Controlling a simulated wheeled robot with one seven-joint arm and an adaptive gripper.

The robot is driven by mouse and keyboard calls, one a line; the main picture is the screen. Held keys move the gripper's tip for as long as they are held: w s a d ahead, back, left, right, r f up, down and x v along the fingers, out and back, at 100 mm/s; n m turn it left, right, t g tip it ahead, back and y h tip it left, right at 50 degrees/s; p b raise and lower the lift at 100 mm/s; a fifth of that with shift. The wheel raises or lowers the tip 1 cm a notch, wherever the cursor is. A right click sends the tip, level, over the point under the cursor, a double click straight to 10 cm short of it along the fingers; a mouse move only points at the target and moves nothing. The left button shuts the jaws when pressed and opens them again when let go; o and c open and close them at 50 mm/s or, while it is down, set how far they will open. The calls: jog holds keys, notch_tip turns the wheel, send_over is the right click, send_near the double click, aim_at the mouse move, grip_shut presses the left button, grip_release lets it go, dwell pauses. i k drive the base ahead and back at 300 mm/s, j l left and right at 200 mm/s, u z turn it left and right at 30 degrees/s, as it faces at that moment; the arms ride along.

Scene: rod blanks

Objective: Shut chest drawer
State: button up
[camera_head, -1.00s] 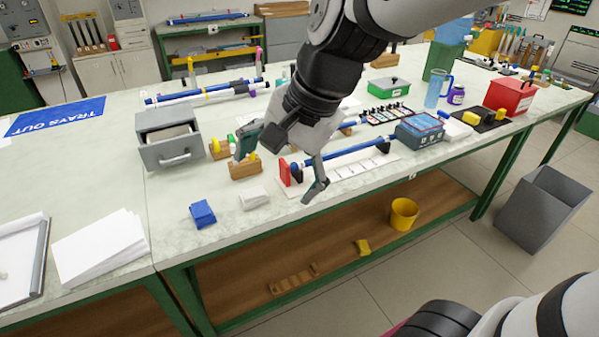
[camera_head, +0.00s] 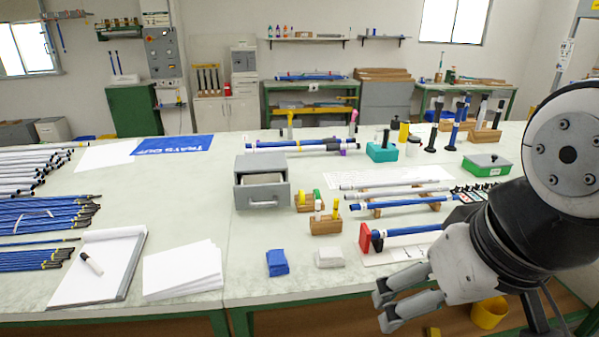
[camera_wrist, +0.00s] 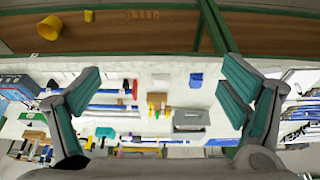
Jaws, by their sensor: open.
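The grey chest (camera_head: 249,163) stands on the worktop left of the picture's middle in the head view. Its drawer (camera_head: 262,195) is pulled out toward the front, with a bar handle on its face and a pale brown content showing inside. My gripper (camera_head: 383,309) is at the front edge of the bench, to the right of and nearer than the drawer, well apart from it. In the wrist view my gripper (camera_wrist: 160,88) has its fingers spread wide with nothing between them. The chest also shows there, upside down, with the drawer (camera_wrist: 190,117) toward the right finger.
A wooden block with colored pegs (camera_head: 325,225) stands right of the drawer. A blue cloth (camera_head: 277,262) and a white block (camera_head: 330,257) lie in front. Paper sheets (camera_head: 182,270) lie to the left. A red-ended rod fixture (camera_head: 365,239) is near my gripper.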

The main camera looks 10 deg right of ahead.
aim_at(260, 191)
jog(key=i+j, duration=0.1)
jog(key=i, duration=1.05)
